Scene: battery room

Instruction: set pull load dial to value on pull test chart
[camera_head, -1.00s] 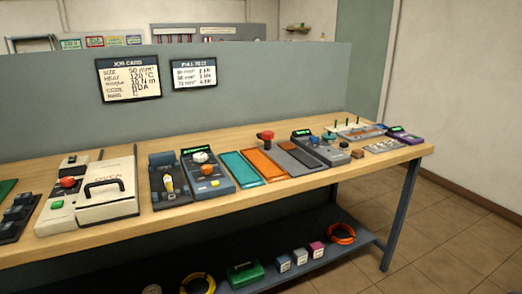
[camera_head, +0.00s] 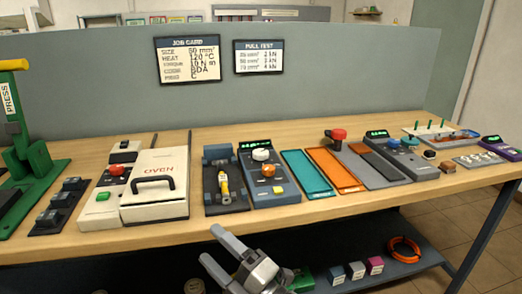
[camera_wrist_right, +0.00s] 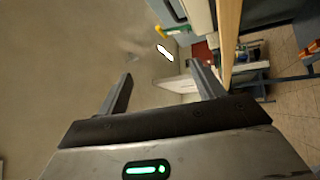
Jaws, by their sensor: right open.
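The pull test chart (camera_head: 258,57) hangs on the grey partition; its small rows appear to pair mm² sizes with 2, 3 and 4 kN. The job card (camera_head: 187,60) beside it lists a size that looks like 50 mm². A blue-grey unit (camera_head: 284,187) on the bench has a green display, a white dial (camera_head: 261,155) and an orange knob (camera_head: 268,170). I cannot tell for certain which dial sets pull load. My right gripper (camera_head: 210,244) is open and empty in front of the bench, apart from the units; its fingers also show in the wrist view (camera_wrist_right: 158,75). My left gripper is out of view.
A dark fixture (camera_head: 211,201) with a yellow piece stands left of the unit, then the oven (camera_head: 155,204) and a green press (camera_head: 40,165). Teal (camera_head: 306,174) and orange (camera_head: 335,171) trays lie right. Another display unit (camera_head: 400,158) stands beyond. The bench's front edge is bare.

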